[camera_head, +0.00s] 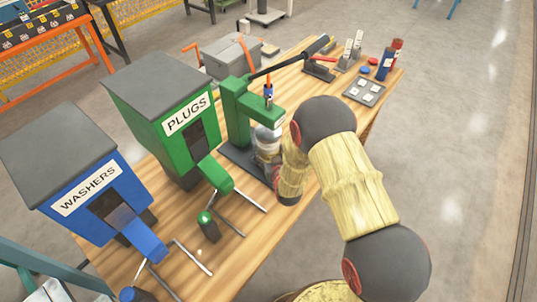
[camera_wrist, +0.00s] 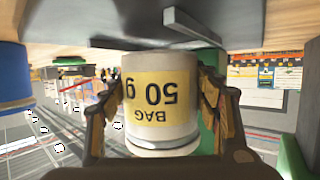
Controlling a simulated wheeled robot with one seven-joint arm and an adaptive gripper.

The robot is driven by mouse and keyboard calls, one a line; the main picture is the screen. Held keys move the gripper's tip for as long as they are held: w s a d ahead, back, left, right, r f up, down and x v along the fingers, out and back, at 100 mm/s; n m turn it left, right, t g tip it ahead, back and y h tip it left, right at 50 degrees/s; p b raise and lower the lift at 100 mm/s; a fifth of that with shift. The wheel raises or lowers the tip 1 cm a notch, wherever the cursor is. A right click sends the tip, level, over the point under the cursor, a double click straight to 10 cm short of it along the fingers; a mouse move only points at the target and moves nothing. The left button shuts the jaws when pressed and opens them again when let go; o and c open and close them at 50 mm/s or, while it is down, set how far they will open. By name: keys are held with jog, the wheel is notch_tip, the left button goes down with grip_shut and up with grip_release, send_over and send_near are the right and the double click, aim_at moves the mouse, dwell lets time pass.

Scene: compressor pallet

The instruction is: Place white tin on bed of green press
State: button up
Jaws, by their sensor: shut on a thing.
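The white tin (camera_wrist: 160,124) has a yellow label reading "BAG 50 g", which shows upside down in the wrist view. My gripper (camera_wrist: 160,100) is shut on it, with a finger on each side. In the head view the tin (camera_head: 266,136) is at the green press (camera_head: 236,108), under its arm and over the dark bed (camera_head: 238,160). The dark bed also shows at the top of the wrist view (camera_wrist: 110,30), close to the tin's end. I cannot tell whether they touch. My forearm hides most of the gripper in the head view.
A green PLUGS dispenser (camera_head: 160,105) and a blue WASHERS dispenser (camera_head: 80,180) stand left of the press on the wooden table (camera_head: 265,225). Metal rods lie in front.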

jog(key=shift+f, duration=0.8)
jog(key=shift+f, duration=0.1)
jog(key=shift+f+b, duration=0.15)
jog(key=shift+b, duration=0.15)
jog(key=o, duration=1.2)
